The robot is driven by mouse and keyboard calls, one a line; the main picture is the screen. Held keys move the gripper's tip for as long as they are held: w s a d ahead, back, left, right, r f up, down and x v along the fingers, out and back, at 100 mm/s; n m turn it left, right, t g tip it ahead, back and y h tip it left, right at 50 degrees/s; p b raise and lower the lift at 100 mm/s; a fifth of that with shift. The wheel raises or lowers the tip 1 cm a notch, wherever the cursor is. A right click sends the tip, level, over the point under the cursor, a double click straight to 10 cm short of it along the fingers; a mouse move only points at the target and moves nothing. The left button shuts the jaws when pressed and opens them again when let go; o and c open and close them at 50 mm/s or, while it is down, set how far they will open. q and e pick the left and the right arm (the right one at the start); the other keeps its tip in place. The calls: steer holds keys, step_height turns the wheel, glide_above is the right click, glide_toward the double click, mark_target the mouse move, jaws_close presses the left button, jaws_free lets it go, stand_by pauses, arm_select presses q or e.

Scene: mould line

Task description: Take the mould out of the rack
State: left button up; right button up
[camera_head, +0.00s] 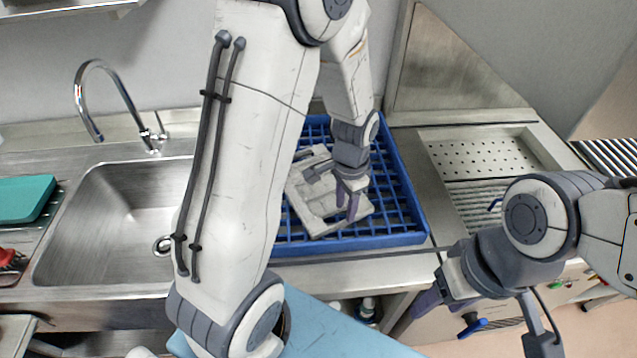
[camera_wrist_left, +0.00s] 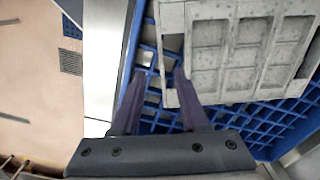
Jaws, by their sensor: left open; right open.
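The mould (camera_head: 318,205) is a pale grey slab with rectangular hollows. It lies askew in the blue rack (camera_head: 405,238), a grid-bottomed tray on the counter. My left gripper (camera_head: 347,205) is open above the mould's right part in the head view. In the left wrist view the mould (camera_wrist_left: 245,55) fills the upper right. The left gripper's two purple fingers (camera_wrist_left: 158,85) stand apart near the mould's left edge, one overlapping it; I cannot tell whether they touch. My left arm hides the rack's left side. My right gripper (camera_head: 432,300) is open and empty at the lower right, away from the rack.
A steel sink (camera_head: 110,215) with a tall tap (camera_head: 100,95) is left of the rack. A perforated steel drainer (camera_head: 485,155) is to its right. A green board (camera_head: 25,197) lies at the far left. A blue surface (camera_head: 340,330) is in front of the counter.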

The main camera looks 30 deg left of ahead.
mark_target(343, 221)
arm_select(q)
steer(key=shift+a+f+p, duration=0.1)
steer(key=shift+f+p, duration=0.55)
steer(key=shift+f, duration=1.9)
jaws_close()
